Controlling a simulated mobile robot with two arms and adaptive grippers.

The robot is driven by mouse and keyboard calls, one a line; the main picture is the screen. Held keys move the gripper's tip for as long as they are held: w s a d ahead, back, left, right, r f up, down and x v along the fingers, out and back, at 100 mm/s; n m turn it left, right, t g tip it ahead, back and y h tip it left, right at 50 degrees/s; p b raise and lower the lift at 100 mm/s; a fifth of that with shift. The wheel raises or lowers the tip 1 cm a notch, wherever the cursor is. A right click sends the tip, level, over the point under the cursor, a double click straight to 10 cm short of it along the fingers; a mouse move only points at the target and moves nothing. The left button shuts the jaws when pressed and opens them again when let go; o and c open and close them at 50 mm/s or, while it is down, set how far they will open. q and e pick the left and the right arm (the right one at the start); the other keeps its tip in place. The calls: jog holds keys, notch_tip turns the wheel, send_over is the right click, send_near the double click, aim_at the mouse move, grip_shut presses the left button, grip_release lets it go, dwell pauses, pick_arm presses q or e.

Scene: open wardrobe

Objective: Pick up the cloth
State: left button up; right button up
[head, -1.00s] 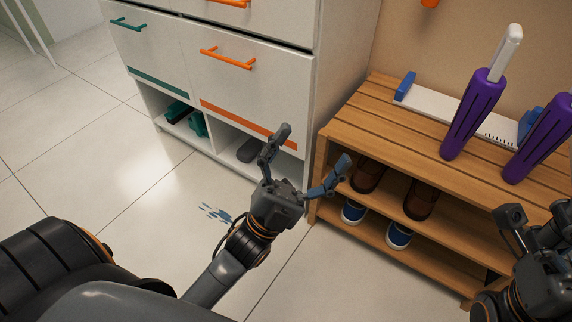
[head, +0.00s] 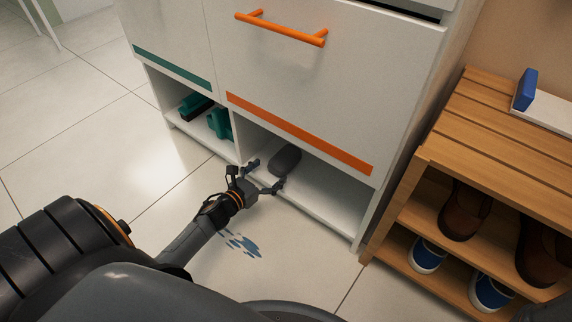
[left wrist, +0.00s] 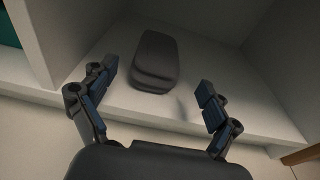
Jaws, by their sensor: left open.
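The cloth seems to be the dark grey folded, rounded bundle (head: 286,161) lying in the open lower compartment under the orange-striped drawer. It also shows in the left wrist view (left wrist: 154,62), just beyond and between my fingertips. My left gripper (head: 264,176) is open and empty at the front edge of that compartment, its fingers pointing in toward the bundle. In the left wrist view my left gripper (left wrist: 158,88) has its fingers wide apart, and they do not appear to touch the bundle. My right gripper is out of view.
The white cabinet (head: 415,60) has compartment walls on both sides of the bundle. Teal items (head: 219,124) lie in the left compartment. A wooden shoe rack (head: 430,160) with brown and blue shoes stands at right.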

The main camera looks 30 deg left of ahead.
aim_at(274, 168)
pick_arm(q)
jog(key=w, duration=0.2)
jog(key=w+b, duration=0.1)
jog(key=shift+w+d+f, duration=0.1)
jog(key=shift+f, duration=0.2)
jog(key=w+b, duration=0.2)
jog(key=w, duration=0.1)
jog(key=w+b, duration=0.1)
jog(key=shift+w+d+f+b, duration=0.1)
jog(key=shift+w+f+b, duration=0.25)
jog(key=shift+f+b, duration=0.05)
jog(key=shift+w, duration=0.25)
jog(key=shift+r, duration=0.1)
jog(key=shift+c, duration=0.4)
jog(key=c, duration=1.1)
